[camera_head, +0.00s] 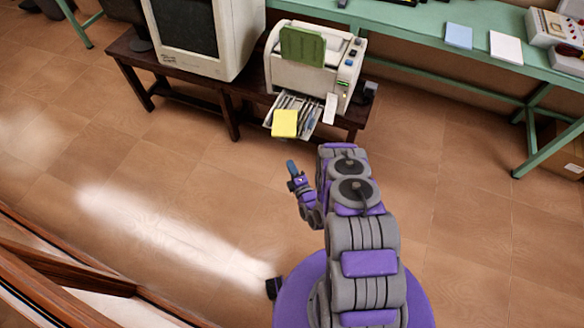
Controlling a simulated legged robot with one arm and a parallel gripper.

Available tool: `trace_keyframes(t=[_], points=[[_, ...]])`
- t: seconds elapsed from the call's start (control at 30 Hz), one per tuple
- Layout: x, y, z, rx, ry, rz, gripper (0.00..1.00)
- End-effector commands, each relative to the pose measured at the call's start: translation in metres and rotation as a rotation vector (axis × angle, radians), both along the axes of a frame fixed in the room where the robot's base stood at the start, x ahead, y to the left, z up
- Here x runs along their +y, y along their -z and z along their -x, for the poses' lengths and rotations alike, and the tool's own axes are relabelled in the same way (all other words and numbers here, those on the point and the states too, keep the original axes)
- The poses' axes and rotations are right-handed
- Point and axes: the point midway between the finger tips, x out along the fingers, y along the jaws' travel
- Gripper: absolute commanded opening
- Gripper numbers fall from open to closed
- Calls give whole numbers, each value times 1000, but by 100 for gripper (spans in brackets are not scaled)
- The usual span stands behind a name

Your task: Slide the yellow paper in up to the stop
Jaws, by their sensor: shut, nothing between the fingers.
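The yellow paper (285,123) lies on the front end of the output tray (302,117) of a white printer (292,76). Its near end is at the tray's front edge. A green sheet or pad (302,46) stands upright in the top of the printer. My gripper (291,165) is shut and empty, in front of and below the tray in the picture, apart from the yellow paper. My purple and grey arm reaches up from the bottom right of the middle.
A beige monitor (205,35) stands left of the printer on a low dark wooden table (219,90). A green bench (430,38) runs along the back right, with a blue pad (458,36) and a white pad (506,47). The tiled floor before the table is clear.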

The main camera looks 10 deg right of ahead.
Motion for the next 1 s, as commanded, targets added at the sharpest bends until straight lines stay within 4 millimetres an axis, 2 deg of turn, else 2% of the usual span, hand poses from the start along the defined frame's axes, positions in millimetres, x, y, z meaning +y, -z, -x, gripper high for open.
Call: trace_keyframes(t=[0.3,0.77,0.83,1.0], points=[[3,-3,-9,-5,-3,0,0],[14,-3,-87,-11,-1,-1,0],[4,-2,-95,-7,3,0,0],[-6,-2,-109,-6,0,0,0]])
